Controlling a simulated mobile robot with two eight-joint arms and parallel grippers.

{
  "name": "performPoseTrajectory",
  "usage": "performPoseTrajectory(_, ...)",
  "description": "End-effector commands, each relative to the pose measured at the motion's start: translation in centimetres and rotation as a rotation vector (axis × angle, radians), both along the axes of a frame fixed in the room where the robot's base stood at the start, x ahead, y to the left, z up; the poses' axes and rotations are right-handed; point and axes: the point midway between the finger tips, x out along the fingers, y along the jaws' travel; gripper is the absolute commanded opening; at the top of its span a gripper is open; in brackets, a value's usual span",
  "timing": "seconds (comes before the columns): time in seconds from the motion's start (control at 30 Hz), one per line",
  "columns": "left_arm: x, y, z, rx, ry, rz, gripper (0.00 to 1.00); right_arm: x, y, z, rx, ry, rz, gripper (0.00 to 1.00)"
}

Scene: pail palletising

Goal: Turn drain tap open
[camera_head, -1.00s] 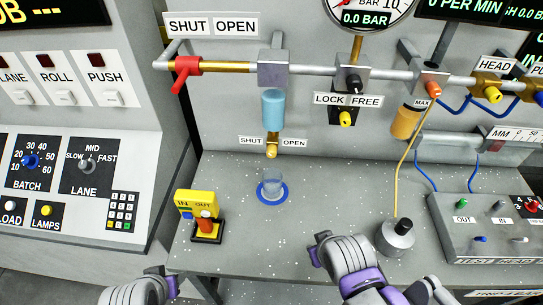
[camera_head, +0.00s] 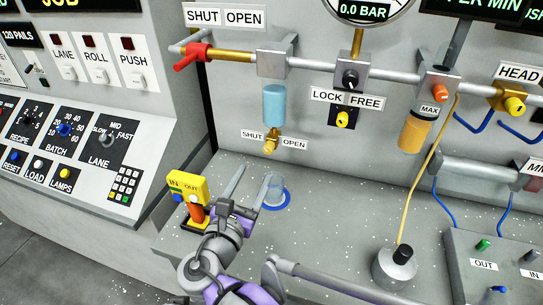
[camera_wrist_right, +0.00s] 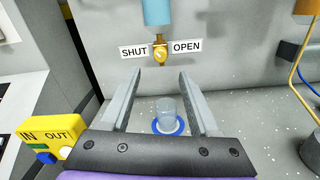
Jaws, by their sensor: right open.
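The drain tap (camera_head: 270,146) is a small brass knob below a pale blue cylinder (camera_head: 275,104), between a SHUT label (camera_head: 251,135) and an OPEN label (camera_head: 294,143). In the right wrist view the tap (camera_wrist_right: 160,54) is near the top centre, beyond my fingertips. My right gripper (camera_head: 256,175) is open and empty, its two fingers pointing toward the wall below the tap. In the right wrist view, its fingers (camera_wrist_right: 160,72) stand on either side of the line to the tap, apart from it. My left gripper is out of view.
A clear cup (camera_head: 273,188) stands on a blue ring (camera_head: 288,203) on the bench, below the tap. A yellow IN/OUT box (camera_head: 188,185) stands left of my right gripper. A grey weight-like cylinder (camera_head: 394,268) with a yellow hose is at right.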

Motion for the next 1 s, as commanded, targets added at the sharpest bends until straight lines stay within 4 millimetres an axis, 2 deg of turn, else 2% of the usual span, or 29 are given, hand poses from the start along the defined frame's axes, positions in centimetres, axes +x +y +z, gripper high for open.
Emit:
performPoseTrajectory(0.3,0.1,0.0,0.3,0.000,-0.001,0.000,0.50,5.7,-2.1,0.0,0.003,0.001,-0.006,0.62)
performPoseTrajectory(0.5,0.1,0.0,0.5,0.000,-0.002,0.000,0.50,8.3,-2.9,0.0,0.004,0.003,-0.003,0.62)
performPoseTrajectory(0.7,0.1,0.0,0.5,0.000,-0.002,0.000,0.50,9.3,-3.2,0.0,0.005,0.003,-0.001,0.62)
performPoseTrajectory(0.93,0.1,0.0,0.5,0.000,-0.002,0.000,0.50,9.3,-3.2,0.0,0.005,0.003,0.000,0.62)
performPoseTrajectory(1.0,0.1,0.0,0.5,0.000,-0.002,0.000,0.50,9.3,-3.2,0.0,0.005,0.003,0.000,0.49)
